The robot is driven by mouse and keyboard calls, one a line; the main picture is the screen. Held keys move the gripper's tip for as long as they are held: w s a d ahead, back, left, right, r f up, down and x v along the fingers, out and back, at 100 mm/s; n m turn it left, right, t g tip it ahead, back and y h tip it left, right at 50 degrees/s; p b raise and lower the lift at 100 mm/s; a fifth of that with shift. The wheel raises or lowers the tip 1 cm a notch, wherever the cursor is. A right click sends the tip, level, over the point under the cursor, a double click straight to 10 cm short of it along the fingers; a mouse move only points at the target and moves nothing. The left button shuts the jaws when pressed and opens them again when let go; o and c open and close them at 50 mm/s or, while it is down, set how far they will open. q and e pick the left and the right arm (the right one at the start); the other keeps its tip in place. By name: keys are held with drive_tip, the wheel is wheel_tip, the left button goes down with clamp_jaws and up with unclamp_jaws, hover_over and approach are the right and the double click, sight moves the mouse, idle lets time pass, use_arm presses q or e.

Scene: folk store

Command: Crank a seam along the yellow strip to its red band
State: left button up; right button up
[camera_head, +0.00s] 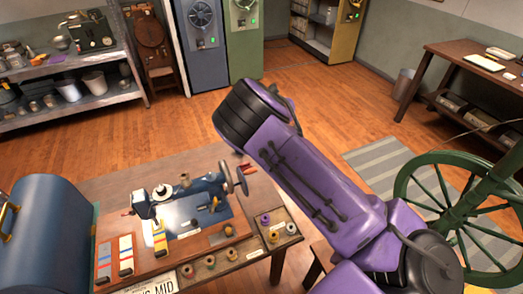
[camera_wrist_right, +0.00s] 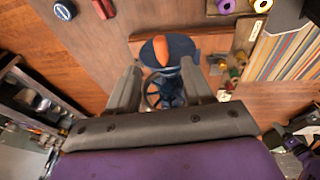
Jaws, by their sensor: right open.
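The dark blue sewing machine (camera_head: 200,186) stands on a wooden table, its hand wheel (camera_head: 227,177) on the right side. A yellow strip (camera_head: 159,238) lies at the machine's left end. I cannot tell whether the fingers touch anything. My left gripper is not in view.
Two other strips, one grey-blue (camera_head: 104,262) and one white (camera_head: 126,256), lie left of the yellow one. Several thread spools (camera_head: 265,220) line the table's front right. A blue rounded object (camera_head: 45,235) is at left. A green spoked wheel (camera_head: 455,200) stands at right.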

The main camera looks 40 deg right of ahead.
sight(254, 169)
drive_tip(key=x, duration=0.8)
drive_tip(key=shift+a+f, duration=0.1)
drive_tip(key=shift+f, duration=0.2)
drive_tip(key=shift+w, duration=0.1)
drive_tip(key=shift+c, duration=0.3)
drive_tip(key=c, duration=0.8)
drive_tip(key=shift+o, duration=0.2)
